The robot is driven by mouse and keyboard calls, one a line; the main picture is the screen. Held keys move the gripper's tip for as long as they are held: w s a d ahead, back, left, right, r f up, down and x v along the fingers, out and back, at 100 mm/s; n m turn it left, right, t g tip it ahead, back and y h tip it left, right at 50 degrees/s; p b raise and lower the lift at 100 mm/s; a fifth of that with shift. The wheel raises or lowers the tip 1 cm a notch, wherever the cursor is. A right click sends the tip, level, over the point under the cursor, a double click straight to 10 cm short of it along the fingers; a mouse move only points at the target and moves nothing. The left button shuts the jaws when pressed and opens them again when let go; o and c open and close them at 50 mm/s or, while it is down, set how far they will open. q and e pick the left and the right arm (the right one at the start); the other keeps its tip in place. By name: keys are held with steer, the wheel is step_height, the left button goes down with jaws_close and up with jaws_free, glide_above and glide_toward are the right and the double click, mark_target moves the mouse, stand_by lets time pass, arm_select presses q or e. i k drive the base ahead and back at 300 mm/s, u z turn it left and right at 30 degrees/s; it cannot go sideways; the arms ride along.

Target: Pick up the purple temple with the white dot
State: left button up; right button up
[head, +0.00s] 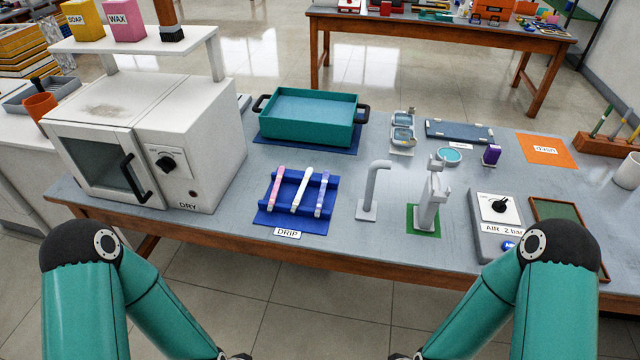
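Three slim temples lie side by side across a blue rack (289,202) above the label "DRIP". The left one is a pink temple (277,188), the middle one is a white temple (302,189), and the right one is a pale purple temple (322,194). A white dot on the purple temple is too small to make out. Both of my teal arms reach down out of the bottom of the head view. Neither gripper shows, and no arm is near the rack.
A white dryer oven (150,140) stands left of the rack and a teal basin (308,115) behind it. A grey hooked stand (372,190) and a grey fixture (430,200) stand to the right. The bench front before the rack is clear.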

mark_target(320, 199)
steer(key=z, duration=0.2)
steer(key=i, duration=0.5)
steer(key=u, duration=1.3)
steer(key=i, duration=0.25)
steer(key=z, duration=0.45)
